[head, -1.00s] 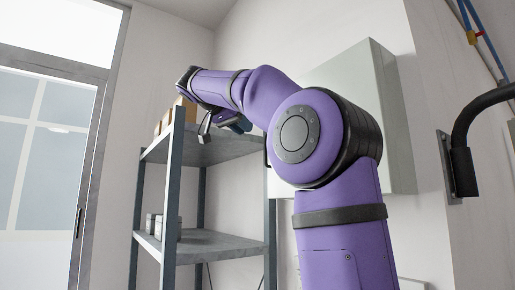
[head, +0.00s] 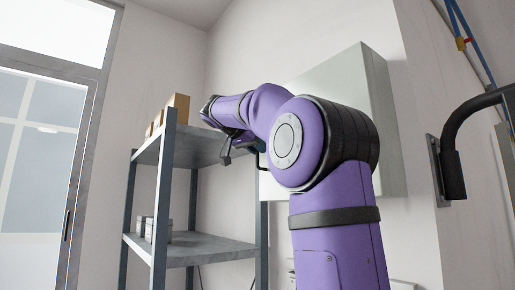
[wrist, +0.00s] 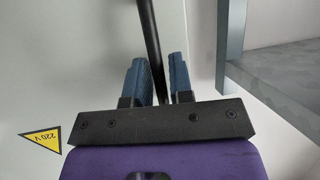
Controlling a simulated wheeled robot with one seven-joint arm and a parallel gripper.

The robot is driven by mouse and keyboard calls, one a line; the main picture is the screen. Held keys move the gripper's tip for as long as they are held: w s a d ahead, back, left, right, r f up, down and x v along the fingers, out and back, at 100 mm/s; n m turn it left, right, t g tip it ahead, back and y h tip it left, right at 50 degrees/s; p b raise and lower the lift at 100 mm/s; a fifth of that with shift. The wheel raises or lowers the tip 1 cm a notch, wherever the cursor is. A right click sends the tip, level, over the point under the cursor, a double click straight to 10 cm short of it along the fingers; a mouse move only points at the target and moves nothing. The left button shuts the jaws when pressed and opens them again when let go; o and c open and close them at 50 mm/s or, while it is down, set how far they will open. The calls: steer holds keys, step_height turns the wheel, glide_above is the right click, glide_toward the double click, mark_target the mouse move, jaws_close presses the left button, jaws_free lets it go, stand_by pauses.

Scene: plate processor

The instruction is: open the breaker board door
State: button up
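The breaker board (head: 345,85) is a pale grey-green box on the wall behind my arm, and its door looks shut. In the wrist view the pale door (wrist: 60,70) fills the left side, with a yellow 220 V sticker (wrist: 42,140). A black bar handle (wrist: 149,35) runs down between the two blue fingers of my gripper (wrist: 160,80). The fingers are apart, with a gap showing on the right of the bar. I cannot tell whether the left finger touches it. In the head view my gripper (head: 232,148) is small beside the board's left edge.
A grey metal shelf (head: 210,248) with cardboard boxes (head: 178,107) stands left of the board, close to my gripper. It also shows at the right of the wrist view (wrist: 285,80). A black wall-mounted pipe (head: 452,165) stands at the right.

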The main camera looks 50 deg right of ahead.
jaws_close()
steer(key=shift+a, duration=0.1)
